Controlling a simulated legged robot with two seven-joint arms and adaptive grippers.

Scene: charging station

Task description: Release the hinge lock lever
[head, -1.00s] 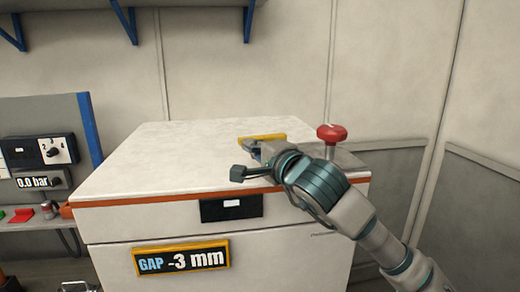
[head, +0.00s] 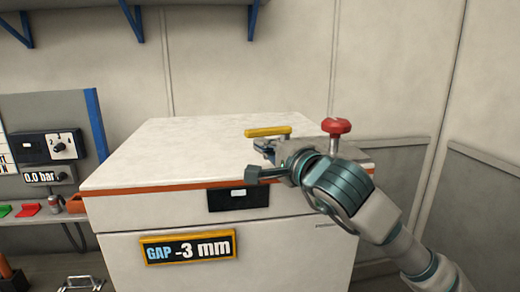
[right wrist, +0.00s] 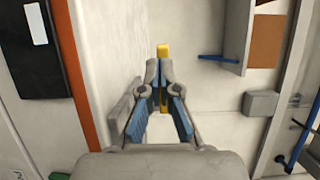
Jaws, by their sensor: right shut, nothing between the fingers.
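A yellow bar (head: 268,131), which looks like the lever, lies level above the right part of the white cabinet top (head: 185,150). My right gripper (head: 264,146) is shut and empty just in front of and below it in the head view. In the right wrist view, the yellow bar (right wrist: 162,50) shows end-on beyond the closed fingertips (right wrist: 160,72) and also behind the gap between the fingers. I cannot tell whether the fingers touch it. My left gripper is not in view.
A red knob (head: 336,127) on a post stands right of the bar, close behind my right wrist. A display (head: 188,248) on the cabinet front reads GAP -3 mm. The left cabinet top is clear.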

